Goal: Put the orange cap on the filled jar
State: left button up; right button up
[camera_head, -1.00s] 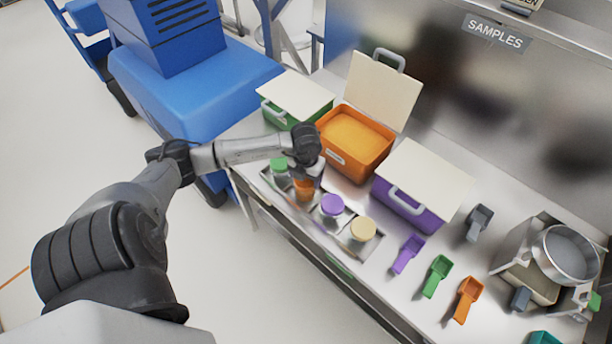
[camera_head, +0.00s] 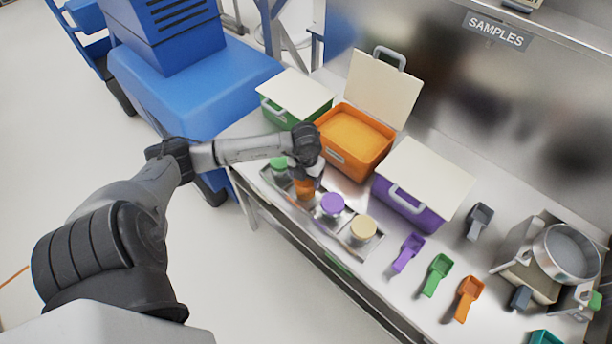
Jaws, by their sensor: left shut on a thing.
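The jar with orange contents (camera_head: 303,190) stands in the metal tray (camera_head: 349,245), between the green-capped jar (camera_head: 279,168) and the purple-capped jar (camera_head: 332,206). My left gripper (camera_head: 307,172) is directly over the orange jar, pointing down, shut on what appears to be the orange cap. The gripper and wrist cover most of the cap and the jar's top, so I cannot tell whether the cap is seated. My right gripper is out of view.
An open orange bin (camera_head: 354,140) stands just behind the jars. A closed green bin (camera_head: 297,95) and a closed purple bin (camera_head: 423,184) flank it. A cream-capped jar (camera_head: 363,229) is in the tray. Purple, green and orange scoops (camera_head: 468,298) lie at the right.

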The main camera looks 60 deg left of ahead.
pick_arm(q)
jog(key=o, duration=0.9)
jog(key=shift+o, duration=0.2)
jog(key=shift+r, duration=0.1)
jog(key=shift+r+p, duration=1.7)
jog(key=shift+r, duration=0.35)
jog(key=shift+r+p, duration=1)
jog(key=shift+r, duration=0.35)
jog(key=shift+c, duration=0.4)
